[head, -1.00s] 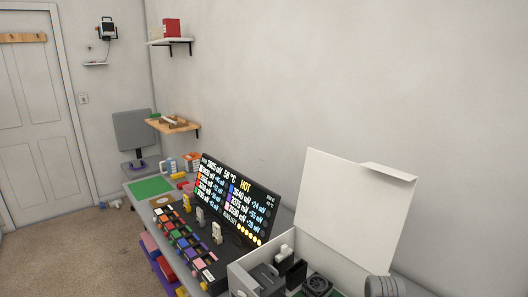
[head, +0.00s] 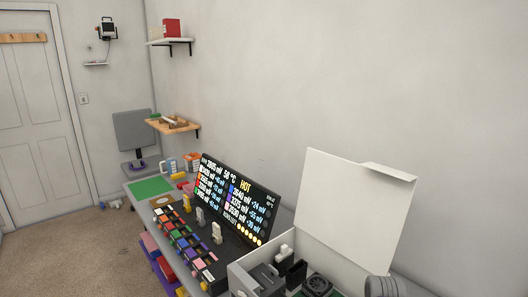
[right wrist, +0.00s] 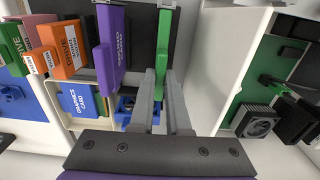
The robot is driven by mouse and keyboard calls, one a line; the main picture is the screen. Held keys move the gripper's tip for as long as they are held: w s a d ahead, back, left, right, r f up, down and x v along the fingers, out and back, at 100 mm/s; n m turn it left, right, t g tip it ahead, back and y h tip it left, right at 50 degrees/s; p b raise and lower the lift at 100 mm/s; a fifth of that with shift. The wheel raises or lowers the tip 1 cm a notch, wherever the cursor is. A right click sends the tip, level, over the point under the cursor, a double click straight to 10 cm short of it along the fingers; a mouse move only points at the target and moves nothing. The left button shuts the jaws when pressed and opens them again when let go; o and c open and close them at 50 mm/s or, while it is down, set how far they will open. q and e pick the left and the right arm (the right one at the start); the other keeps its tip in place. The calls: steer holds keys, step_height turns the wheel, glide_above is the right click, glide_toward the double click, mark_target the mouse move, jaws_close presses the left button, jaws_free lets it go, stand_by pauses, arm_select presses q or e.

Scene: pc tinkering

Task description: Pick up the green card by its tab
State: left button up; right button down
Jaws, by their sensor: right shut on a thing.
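The green card (right wrist: 163,45) shows edge-on in the right wrist view, in the dark rack at the top middle. Its lower end, toward me, lies between the fingertips of my right gripper (right wrist: 161,78). The gripper is shut on that narrow end, and the fingers hide part of it. I cannot tell whether the card's far end is still seated in the rack. The green card cannot be made out for sure in the head view. My left gripper is in no view.
A purple card (right wrist: 112,45) stands close left of the green one, with an orange drive (right wrist: 70,48) beyond. A blue graphics card (right wrist: 82,103) lies below them. The open white case (right wrist: 222,70) is at right, with a fan (right wrist: 258,124). The display (head: 240,198) stands behind the bench controls.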

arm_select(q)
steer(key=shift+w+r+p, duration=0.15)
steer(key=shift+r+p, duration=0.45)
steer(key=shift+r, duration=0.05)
arm_select(e)
steer(key=shift+r, duration=0.9)
steer(key=shift+r+p, duration=1.7)
steer(key=shift+r, duration=1.15)
arm_select(q)
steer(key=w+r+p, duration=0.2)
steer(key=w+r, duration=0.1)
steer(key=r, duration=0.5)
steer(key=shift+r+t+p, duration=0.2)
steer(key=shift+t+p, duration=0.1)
steer(key=shift+p, duration=0.1)
arm_select(e)
steer(key=shift+r, duration=2.75)
